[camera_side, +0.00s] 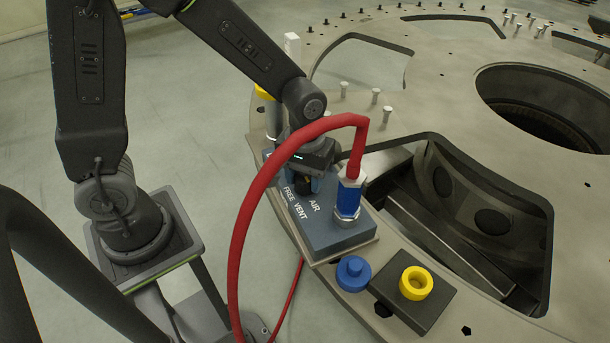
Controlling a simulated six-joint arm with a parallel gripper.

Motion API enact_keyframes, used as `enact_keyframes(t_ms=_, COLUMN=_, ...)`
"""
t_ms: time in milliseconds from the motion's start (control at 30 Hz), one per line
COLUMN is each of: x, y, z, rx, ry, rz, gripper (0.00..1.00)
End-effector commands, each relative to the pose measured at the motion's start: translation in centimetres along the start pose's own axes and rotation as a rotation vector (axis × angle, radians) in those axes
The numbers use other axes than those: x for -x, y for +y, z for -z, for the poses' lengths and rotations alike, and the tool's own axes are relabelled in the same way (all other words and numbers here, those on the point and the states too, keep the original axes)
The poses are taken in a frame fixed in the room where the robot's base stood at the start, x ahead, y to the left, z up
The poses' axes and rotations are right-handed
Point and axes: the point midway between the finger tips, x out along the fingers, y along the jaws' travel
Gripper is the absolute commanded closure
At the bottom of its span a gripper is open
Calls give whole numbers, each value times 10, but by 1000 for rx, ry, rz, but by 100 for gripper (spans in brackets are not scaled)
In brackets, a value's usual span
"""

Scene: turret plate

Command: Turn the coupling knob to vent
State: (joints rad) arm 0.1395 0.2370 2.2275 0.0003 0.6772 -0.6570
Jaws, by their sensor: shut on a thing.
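The blue-grey valve block (335,239) sits on the edge of the turret plate (425,262), with the white words FREE, VENT and AIR on its top. My gripper (305,183) points down onto the block's far part, behind the lettering, and is shut on the coupling knob. The knob is mostly hidden by the gripper, so I cannot read which word it points to. A blue hose coupling (347,199) with metal ends stands upright on the block, to the right of my gripper.
A red hose (243,225) loops from the coupling across in front of my gripper and down to the floor. A blue cap (352,272) and a yellow ring on a dark block (416,284) are nearer the camera. A large opening (470,215) lies to the right.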

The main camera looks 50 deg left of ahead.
Motion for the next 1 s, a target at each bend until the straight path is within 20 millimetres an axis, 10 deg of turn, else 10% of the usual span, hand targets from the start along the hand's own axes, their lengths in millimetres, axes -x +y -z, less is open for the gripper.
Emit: enact_keyframes(t_ms=1000, x=1, y=0, z=0, rx=-686, ry=3, rz=1, gripper=80)
